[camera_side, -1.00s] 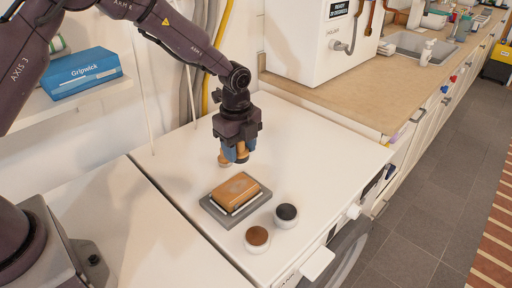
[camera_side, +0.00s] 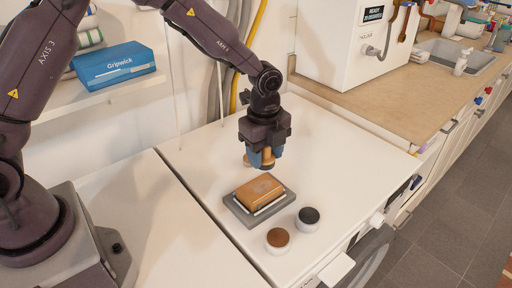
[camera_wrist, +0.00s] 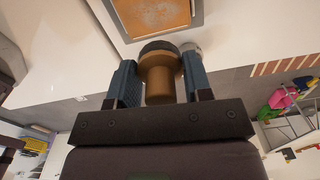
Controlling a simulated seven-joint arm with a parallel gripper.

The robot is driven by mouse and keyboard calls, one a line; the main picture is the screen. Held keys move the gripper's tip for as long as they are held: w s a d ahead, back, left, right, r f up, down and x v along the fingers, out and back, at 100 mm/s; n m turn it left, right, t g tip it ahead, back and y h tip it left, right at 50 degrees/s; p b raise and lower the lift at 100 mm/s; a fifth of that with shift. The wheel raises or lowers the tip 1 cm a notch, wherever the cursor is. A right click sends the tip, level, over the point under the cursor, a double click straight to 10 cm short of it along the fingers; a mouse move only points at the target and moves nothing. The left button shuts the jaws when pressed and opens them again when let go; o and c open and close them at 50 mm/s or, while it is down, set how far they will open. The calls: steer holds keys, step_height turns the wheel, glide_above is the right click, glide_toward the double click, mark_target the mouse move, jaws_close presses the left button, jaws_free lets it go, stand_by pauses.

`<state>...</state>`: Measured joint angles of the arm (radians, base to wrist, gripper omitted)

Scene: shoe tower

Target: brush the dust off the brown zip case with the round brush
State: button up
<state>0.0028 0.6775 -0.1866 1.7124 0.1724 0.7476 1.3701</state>
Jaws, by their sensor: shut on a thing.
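The brown zip case (camera_side: 261,189) lies flat on a grey tray (camera_side: 240,217) on the white top, with a pale layer under it. The wrist view shows part of the case (camera_wrist: 157,17) at the top edge, with pale dusty marks on it. My gripper (camera_side: 262,162) points down, behind and above the case. Its blue fingers are shut on the tan round brush (camera_wrist: 160,75). The brush's dark bristle end points towards the case, apart from it in the wrist view. In the side view the fingers hide much of the brush.
A brown-topped tub (camera_side: 278,238) and a black-topped tub (camera_side: 308,219) stand close in front of the tray. A small tan thing (camera_side: 247,160) shows left of my fingers; I cannot tell what it is. A blue Gripwick box (camera_side: 115,66) is on the shelf.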

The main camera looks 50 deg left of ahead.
mark_target(264, 193)
steer(key=shift+d, duration=0.35)
steer(key=shift+f, duration=3.85)
steer(key=shift+a+f, duration=0.25)
steer(key=shift+a, duration=0.85)
steer(key=shift+c, duration=0.2)
steer(key=shift+a, duration=0.85)
steer(key=shift+d, duration=1.95)
steer(key=shift+s, duration=0.35)
steer(key=shift+a, duration=1.95)
steer(key=shift+d, duration=2)
steer(key=shift+a+r, duration=0.1)
steer(key=shift+r, duration=4)
